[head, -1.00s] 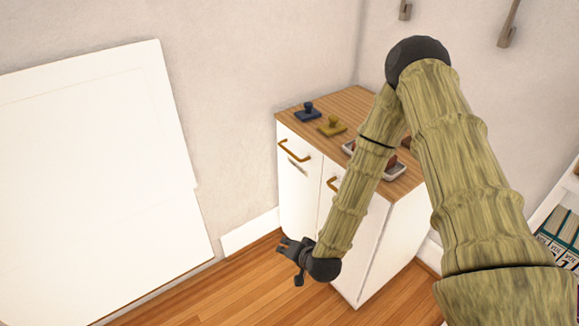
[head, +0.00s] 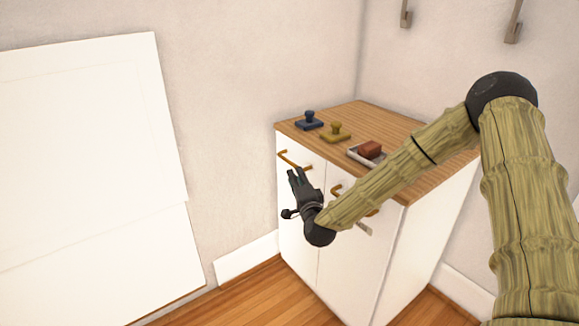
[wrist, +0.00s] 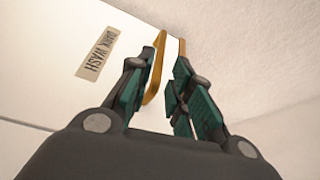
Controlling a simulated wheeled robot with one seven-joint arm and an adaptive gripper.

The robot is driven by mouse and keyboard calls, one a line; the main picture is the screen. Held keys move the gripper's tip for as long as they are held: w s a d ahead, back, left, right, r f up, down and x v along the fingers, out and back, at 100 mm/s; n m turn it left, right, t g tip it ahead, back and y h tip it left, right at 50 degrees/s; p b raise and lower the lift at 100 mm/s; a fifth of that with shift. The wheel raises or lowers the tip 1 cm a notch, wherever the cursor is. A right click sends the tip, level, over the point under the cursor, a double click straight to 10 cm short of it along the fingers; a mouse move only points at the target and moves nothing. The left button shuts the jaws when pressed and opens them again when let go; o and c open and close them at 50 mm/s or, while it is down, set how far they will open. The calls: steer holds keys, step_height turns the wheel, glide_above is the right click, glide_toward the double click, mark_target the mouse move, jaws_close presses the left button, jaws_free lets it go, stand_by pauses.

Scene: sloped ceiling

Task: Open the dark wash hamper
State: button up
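The dark wash hamper is the left white door (head: 291,218) of a cabinet with a wooden top, and it is shut. Its gold bar handle (head: 293,160) is near its top edge. In the wrist view a tan label (wrist: 97,53) reading DARK WASH, upside down, is beside the gold handle (wrist: 152,75). My gripper (head: 298,173) points up just in front of the left door, close below the handle, and covers the label in the head view. In the wrist view my gripper (wrist: 160,72) is open, with the handle showing between its fingers; contact cannot be told.
The right door has its own gold handle (head: 337,190), partly behind my arm. On the wooden top (head: 390,121) are a blue stamp-like object (head: 309,121), a yellow one (head: 335,133) and a tray (head: 357,154) with a red-brown block (head: 370,149). Wooden floor (head: 250,296) is clear in front.

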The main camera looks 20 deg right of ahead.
mark_target(289, 162)
steer(key=w, duration=0.3)
steer(key=w+b, duration=0.1)
steer(key=w, duration=0.5)
steer(key=shift+w+d+r+b, duration=0.15)
steer(key=shift+w+r+b, duration=0.1)
steer(key=shift+r+b, duration=0.15)
steer(key=shift+f, duration=0.1)
jaws_close()
